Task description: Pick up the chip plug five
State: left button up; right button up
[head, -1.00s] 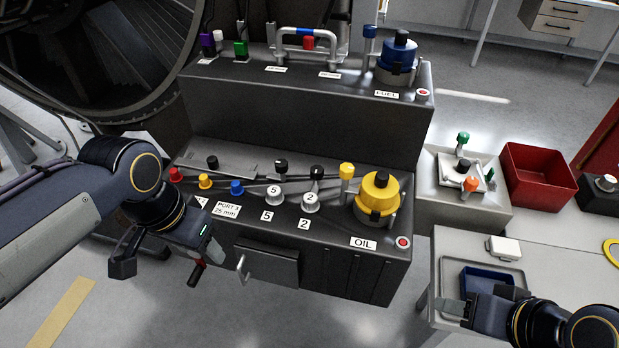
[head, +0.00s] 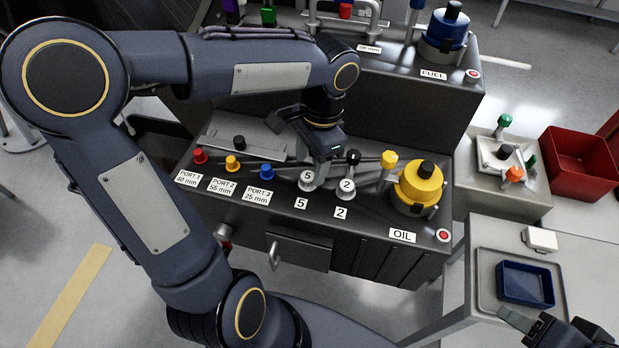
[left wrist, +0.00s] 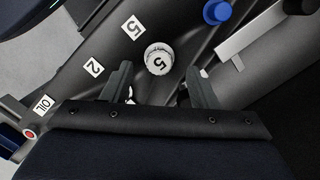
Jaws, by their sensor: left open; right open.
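The chip plug five (head: 307,180) is a round whitish plug marked 5. It sits on the lower deck of the dark console, behind the 5 label. It also shows in the left wrist view (left wrist: 158,60), just beyond and between the fingertips. My left gripper (head: 314,156) is open above and beside this plug, pointing down, and holds nothing. It hides what stands right behind the plug. A similar plug marked 2 (head: 346,188) sits to its right. My right gripper (head: 535,322) is open and empty at the lower right edge, partly cut off.
Red, yellow and blue knobs (head: 267,172) stand left of the plug. A yellow oil cap (head: 418,184) is to the right. The console's upper deck (head: 390,85) rises behind. A blue tray (head: 525,284) lies on the side table, and a red bin (head: 580,160) stands farther right.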

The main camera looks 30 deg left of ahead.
aim_at(308, 176)
pick_arm(q)
jog(key=shift+s+a+f, duration=0.1)
jog(key=shift+s+f, duration=0.1)
jog(key=shift+f, duration=1.3)
jog(key=c, duration=1.1)
jog(key=shift+r, duration=0.15)
